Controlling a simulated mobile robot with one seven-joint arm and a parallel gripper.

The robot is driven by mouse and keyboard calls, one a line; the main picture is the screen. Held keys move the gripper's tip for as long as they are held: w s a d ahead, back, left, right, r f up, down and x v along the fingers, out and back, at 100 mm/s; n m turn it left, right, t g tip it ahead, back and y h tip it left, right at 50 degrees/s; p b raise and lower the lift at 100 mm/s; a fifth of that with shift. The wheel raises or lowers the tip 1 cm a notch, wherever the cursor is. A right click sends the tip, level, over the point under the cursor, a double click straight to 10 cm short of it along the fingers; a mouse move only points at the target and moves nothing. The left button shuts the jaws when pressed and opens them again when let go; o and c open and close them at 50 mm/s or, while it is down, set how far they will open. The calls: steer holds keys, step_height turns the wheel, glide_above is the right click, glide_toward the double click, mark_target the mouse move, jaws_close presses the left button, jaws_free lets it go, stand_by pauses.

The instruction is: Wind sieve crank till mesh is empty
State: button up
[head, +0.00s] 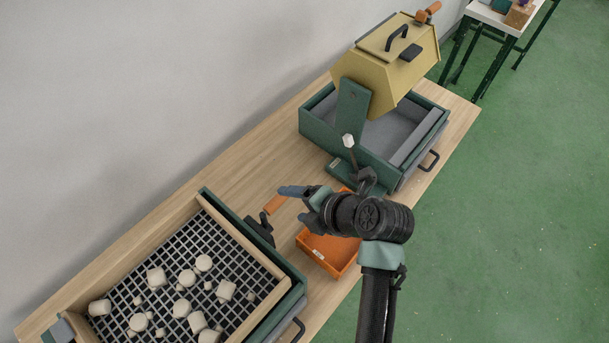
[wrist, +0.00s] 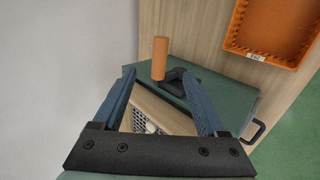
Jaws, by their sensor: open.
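The sieve (head: 243,237) is a wooden frame in a green box at the lower left of the head view. Its dark mesh (head: 205,235) holds several pale blocks, large and small. In the wrist view the upright orange handle (wrist: 160,58) stands ahead, between the lines of my fingers. My gripper (head: 291,196) is open and empty just right of the handle; the wrist view shows its blue fingers (wrist: 158,72) spread wide. I cannot tell whether either finger touches the handle.
An orange bin (head: 322,256) stands beside the sieve, below my arm; it also shows in the wrist view (wrist: 229,45). A yellow drum (head: 385,68) on a green box stands farther up the wooden bench (head: 225,178). A wall runs along the left. Green floor lies right.

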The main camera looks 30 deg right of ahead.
mark_target(280, 201)
steer(key=b+x, duration=0.5)
steer(key=x, duration=0.2)
steer(key=shift+w+f, duration=0.15)
steer(key=shift+f, duration=0.05)
steer(key=shift+w+a+f+b, duration=0.15)
steer(key=shift+w+f+b, duration=0.1)
steer(key=shift+w+b, duration=0.1)
jaws_close()
